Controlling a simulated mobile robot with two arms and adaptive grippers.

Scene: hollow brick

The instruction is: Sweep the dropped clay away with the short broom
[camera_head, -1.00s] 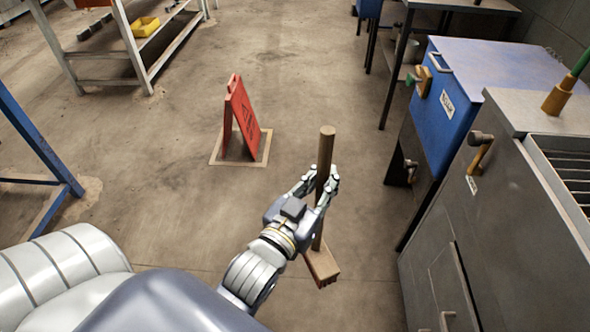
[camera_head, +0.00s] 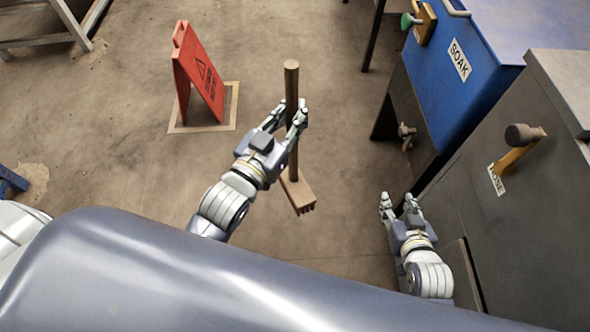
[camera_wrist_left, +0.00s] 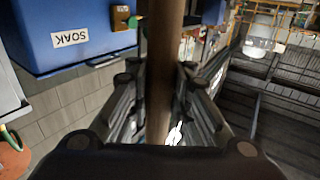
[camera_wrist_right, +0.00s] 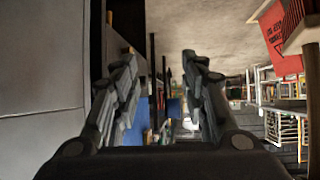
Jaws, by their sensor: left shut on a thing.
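The short broom has a wooden handle (camera_head: 291,85) and a flat wooden head (camera_head: 298,192) with bristles at its lower edge. My left gripper (camera_head: 287,118) is shut on the broom handle, which stands nearly upright with the head below the hand. The handle (camera_wrist_left: 165,60) also runs between the fingers in the left wrist view. My right gripper (camera_head: 401,206) is low at the right beside the grey cabinet, its fingers apart and empty. Those open fingers also show in the right wrist view (camera_wrist_right: 160,75). I cannot make out any dropped clay on the floor.
A red warning sign (camera_head: 198,75) stands on a marked floor square. A blue tank labelled SOAK (camera_head: 450,85) and a grey cabinet (camera_head: 480,140) with a projecting lever (camera_head: 522,140) line the right side. The floor between sign and tank is open.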

